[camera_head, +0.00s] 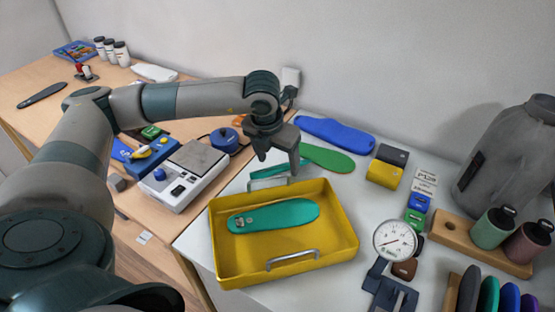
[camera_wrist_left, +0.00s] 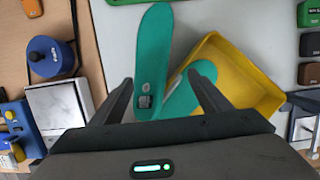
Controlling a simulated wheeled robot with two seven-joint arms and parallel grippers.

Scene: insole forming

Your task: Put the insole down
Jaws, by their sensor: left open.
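A teal insole (camera_wrist_left: 153,60) lies behind the yellow tray, between and ahead of my open left fingers in the wrist view. In the head view only a strip of it (camera_head: 264,171) shows beside the tray's back handle. A second teal insole (camera_head: 285,214) lies inside the yellow tray (camera_head: 311,274); part of it also shows in the wrist view (camera_wrist_left: 189,92). My left gripper (camera_head: 277,160) is open, above the table just behind the tray, with nothing between its fingers gripped. Whether its tips touch the first insole cannot be told. My right gripper is not in view.
A green insole (camera_head: 328,158) and a blue insole (camera_head: 335,133) lie at the back. A white scale (camera_head: 184,175) stands left. Bare table shows between tray and gauge.

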